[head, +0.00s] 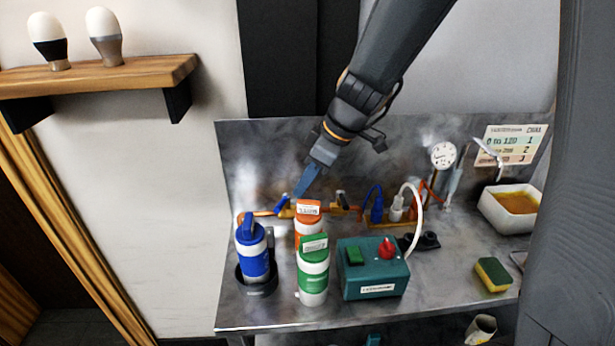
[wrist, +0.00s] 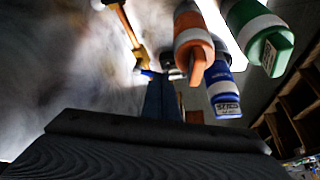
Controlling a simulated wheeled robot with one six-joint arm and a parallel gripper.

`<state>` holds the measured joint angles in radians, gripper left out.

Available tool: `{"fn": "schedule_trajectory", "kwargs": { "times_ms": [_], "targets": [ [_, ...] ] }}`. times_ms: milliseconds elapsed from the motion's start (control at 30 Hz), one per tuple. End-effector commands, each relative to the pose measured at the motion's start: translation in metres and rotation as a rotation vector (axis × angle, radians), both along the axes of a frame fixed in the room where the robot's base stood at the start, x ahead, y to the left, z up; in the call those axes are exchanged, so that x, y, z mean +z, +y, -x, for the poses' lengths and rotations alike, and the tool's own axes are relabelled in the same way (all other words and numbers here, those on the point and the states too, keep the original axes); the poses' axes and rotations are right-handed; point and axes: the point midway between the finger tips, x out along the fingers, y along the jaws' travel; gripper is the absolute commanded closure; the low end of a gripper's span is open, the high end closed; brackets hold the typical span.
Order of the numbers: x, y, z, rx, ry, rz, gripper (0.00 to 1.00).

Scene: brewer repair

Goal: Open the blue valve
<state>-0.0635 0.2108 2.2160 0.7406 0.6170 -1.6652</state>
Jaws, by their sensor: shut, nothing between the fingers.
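The blue valve (head: 283,203) is a small blue handle on the copper pipe along the metal back panel in the head view. My gripper (head: 300,194) points down and left, with its blue fingers shut and empty. Its tips are close to the right of the blue handle; I cannot tell whether they touch it. In the wrist view my gripper (wrist: 160,92) shows as blue fingers reaching toward the pipe. A bit of blue, probably the valve handle (wrist: 147,74), shows just beyond them, largely hidden.
A blue bottle (head: 253,258) in a dark holder, an orange bottle (head: 308,230) and a green bottle (head: 313,278) stand in front of the pipe. A teal box (head: 371,280) with a red knob stands to their right. A gauge (head: 443,154) is at the back.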

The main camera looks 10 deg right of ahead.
Motion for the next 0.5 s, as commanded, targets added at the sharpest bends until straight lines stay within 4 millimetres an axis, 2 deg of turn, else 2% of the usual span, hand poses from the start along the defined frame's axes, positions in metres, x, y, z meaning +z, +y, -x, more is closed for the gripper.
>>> {"fn": "schedule_trajectory", "kwargs": {
  "times_ms": [200,500],
  "targets": [
    [-0.031,0.014,-0.005,0.0,0.004,0.001,1.0],
    [-0.052,0.023,-0.011,-0.001,0.0,0.001,1.0]
  ]
}}
